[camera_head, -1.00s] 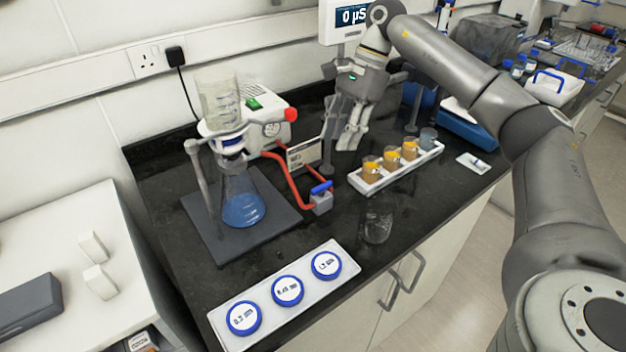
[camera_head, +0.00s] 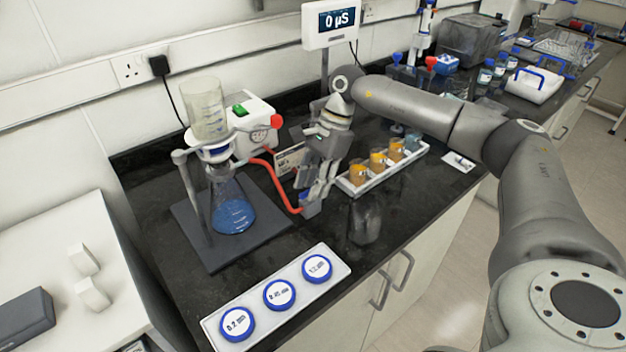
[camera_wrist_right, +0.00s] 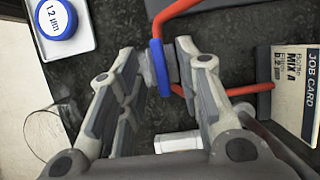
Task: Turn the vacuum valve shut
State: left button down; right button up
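The vacuum valve sits in the red tube line right of the flask. I cannot tell whether a finger touches the handle. My left gripper is not in view.
The flask with blue liquid (camera_head: 233,214) and funnel stand left of the valve. A job card (camera_head: 290,160) stands close behind the gripper. A rack of orange samples (camera_head: 412,160) is to the right, a clear beaker (camera_head: 366,222) in front, and a filter tray (camera_head: 340,268) nearer the edge.

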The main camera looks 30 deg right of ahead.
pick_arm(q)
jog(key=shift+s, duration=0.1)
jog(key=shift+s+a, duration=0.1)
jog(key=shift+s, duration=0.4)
pick_arm(e)
grip_shut()
